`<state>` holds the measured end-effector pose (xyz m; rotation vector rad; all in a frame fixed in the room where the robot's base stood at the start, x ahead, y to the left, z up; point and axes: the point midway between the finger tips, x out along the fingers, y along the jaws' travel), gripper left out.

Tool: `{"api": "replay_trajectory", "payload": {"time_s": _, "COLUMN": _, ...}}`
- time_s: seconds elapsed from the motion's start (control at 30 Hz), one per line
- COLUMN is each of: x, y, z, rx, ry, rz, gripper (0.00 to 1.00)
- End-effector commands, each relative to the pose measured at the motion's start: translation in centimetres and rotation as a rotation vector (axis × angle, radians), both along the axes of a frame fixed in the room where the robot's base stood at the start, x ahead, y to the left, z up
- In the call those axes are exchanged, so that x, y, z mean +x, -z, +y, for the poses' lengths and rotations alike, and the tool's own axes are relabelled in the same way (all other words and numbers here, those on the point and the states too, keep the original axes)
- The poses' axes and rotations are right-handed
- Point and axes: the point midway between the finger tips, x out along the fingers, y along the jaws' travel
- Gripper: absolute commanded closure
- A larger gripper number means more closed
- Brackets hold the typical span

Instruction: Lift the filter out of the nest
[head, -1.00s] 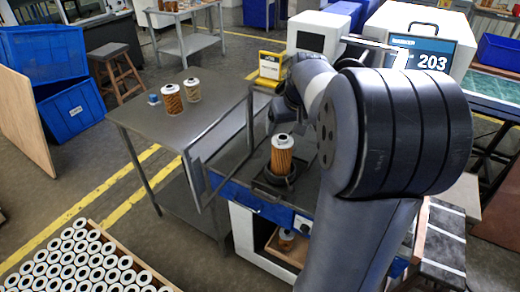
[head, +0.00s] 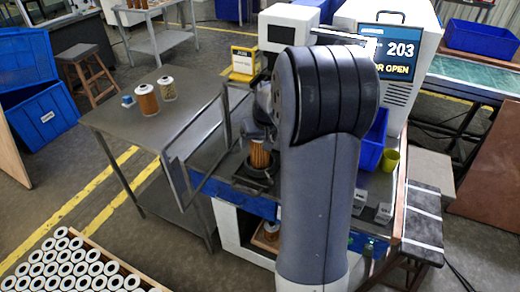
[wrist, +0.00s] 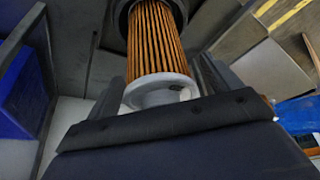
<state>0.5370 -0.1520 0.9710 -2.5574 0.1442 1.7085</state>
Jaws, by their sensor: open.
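The filter (head: 259,155), with orange-brown pleats and a white end cap, stands upright in the dark round nest (head: 258,177) on the machine's bench. In the wrist view the filter (wrist: 155,45) runs from the top edge down to its white cap, and part of the dark nest (wrist: 184,8) shows around its far end. My gripper (wrist: 160,90) is open, with one finger on each side of the cap. Whether the fingers touch it cannot be told. In the head view my arm hides most of the gripper.
An open door frame (head: 200,135) stands left of the nest. Two filters (head: 147,99) and a small blue item stand on the grey table (head: 110,118). A blue bin (head: 372,140) and a yellow cup (head: 390,160) are at right. A screen (head: 393,50) reads 203.

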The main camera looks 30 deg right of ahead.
Motion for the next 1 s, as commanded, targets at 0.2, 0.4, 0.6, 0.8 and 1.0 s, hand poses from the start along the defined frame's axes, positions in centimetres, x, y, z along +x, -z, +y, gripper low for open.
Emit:
{"api": "replay_trajectory", "payload": {"time_s": 0.2, "x": -0.02, "y": -0.02, "z": 0.0, "rx": 0.0, "ry": 0.0, "rz": 0.0, "gripper": 0.28}}
{"api": "replay_trajectory", "payload": {"time_s": 0.4, "x": -0.03, "y": -0.04, "z": 0.0, "rx": 0.0, "ry": 0.0, "rz": 0.0, "gripper": 0.45}}
{"api": "replay_trajectory", "payload": {"time_s": 0.6, "x": -0.03, "y": -0.04, "z": 0.0, "rx": 0.0, "ry": 0.0, "rz": 0.0, "gripper": 0.61}}
{"api": "replay_trajectory", "payload": {"time_s": 0.8, "x": -0.01, "y": -0.08, "z": -0.01, "rx": 0.0, "ry": 0.0, "rz": 0.0, "gripper": 0.7}}
{"api": "replay_trajectory", "payload": {"time_s": 1.0, "x": 0.01, "y": -0.48, "z": -0.01, "rx": 0.0, "ry": 0.0, "rz": -0.001, "gripper": 0.7}}
